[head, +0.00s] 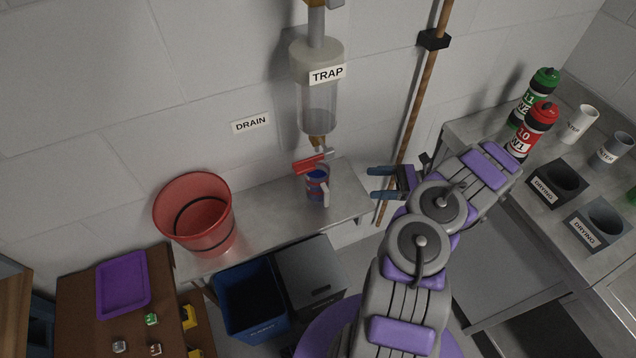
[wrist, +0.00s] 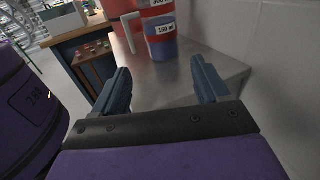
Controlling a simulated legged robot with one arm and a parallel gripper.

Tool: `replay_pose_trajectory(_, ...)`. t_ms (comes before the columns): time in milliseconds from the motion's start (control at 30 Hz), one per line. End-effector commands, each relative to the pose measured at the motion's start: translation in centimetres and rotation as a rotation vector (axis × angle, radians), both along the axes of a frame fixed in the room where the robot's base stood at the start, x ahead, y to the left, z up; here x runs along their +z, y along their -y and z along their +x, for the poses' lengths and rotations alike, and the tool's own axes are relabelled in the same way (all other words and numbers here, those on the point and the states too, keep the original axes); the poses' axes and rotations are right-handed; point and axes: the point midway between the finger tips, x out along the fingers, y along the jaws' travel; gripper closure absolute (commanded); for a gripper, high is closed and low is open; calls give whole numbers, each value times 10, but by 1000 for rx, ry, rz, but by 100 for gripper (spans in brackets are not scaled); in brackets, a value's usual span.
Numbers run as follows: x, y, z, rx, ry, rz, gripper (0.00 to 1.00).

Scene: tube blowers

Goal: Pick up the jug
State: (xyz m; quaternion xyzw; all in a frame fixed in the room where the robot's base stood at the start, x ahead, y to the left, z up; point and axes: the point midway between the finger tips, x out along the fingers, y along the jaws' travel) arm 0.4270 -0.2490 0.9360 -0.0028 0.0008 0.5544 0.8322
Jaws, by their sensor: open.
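The jug (head: 317,185) stands upright on the steel shelf under the trap's drain valve. It is blue and red with a pale handle on the side toward the camera. In the wrist view the jug (wrist: 163,42) shows ahead between the finger directions, with measure labels and its handle at left; its top is cut off. My gripper (head: 373,182) is to the right of the jug, apart from it, with fingers pointing left toward it. In the wrist view my gripper (wrist: 160,78) is open with nothing between the fingers.
A red bucket (head: 190,215) stands left of the jug on the shelf (head: 270,207). The red-handled valve (head: 312,163) hangs just above the jug. A wall lies behind. A wooden pole (head: 409,125) stands behind my gripper. Blue and grey bins (head: 250,300) sit below.

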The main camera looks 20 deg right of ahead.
Motion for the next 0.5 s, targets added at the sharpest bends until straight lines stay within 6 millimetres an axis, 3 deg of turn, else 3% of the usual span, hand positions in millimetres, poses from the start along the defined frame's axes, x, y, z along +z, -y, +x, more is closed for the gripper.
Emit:
replay_pose_trajectory(233,-4,-7,6,-1,-4,7,26)
replay_pose_trajectory(500,-3,-57,25,3,-1,10,26)
